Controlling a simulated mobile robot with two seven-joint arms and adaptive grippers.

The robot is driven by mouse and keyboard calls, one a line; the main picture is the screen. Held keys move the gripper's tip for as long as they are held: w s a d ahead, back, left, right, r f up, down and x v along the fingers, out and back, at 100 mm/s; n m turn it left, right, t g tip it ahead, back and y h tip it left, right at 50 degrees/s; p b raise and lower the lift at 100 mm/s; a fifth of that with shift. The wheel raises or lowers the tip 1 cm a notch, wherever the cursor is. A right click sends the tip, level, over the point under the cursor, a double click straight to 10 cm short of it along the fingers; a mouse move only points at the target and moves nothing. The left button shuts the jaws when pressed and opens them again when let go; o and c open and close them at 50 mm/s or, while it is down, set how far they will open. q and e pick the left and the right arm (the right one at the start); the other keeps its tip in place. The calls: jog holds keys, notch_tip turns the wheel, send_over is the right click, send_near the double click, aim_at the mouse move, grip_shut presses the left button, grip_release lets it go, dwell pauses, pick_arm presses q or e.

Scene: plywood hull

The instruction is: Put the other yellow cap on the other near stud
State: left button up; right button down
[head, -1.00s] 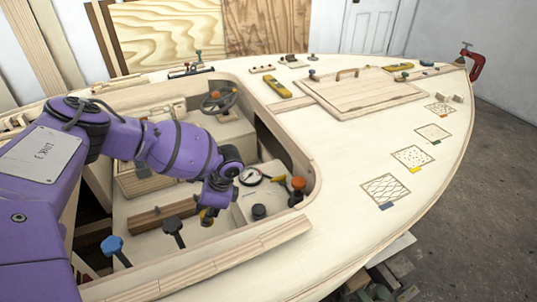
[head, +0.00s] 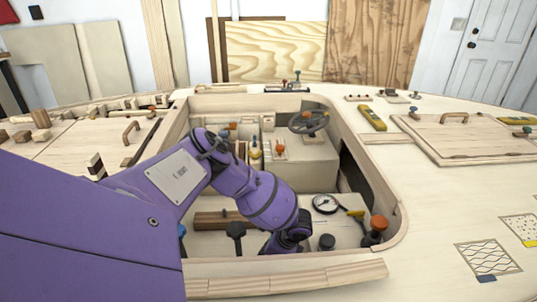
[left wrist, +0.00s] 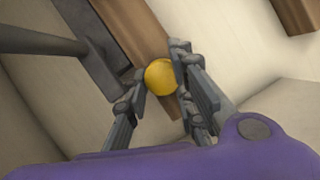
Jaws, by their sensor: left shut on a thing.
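My left gripper (left wrist: 161,74) is shut on a yellow cap (left wrist: 159,80), which shows as a rounded yellow top between the fingertips in the left wrist view. A brown wooden bar (left wrist: 135,32) lies behind the cap there. In the head view my left wrist reaches down into the cockpit well, and my own arm hides the fingers and the held cap. The brown bar (head: 215,217) shows there to the left of my wrist. I cannot make out the near studs clearly. My right gripper is not in view.
A dark lever (head: 236,232) stands left of my wrist. A dark round knob (head: 327,242), a round gauge (head: 325,204) and an orange-topped knob (head: 376,228) are to its right. A steering wheel (head: 308,122) is farther back. The coaming (head: 290,277) edges the well in front.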

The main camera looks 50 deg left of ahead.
pick_arm(q)
jog(key=shift+f, duration=0.45)
jog(key=shift+f, duration=0.15)
jog(key=o, duration=0.9)
jog(key=p+v, duration=0.2)
jog(key=v, duration=1)
jog(key=shift+r, duration=0.25)
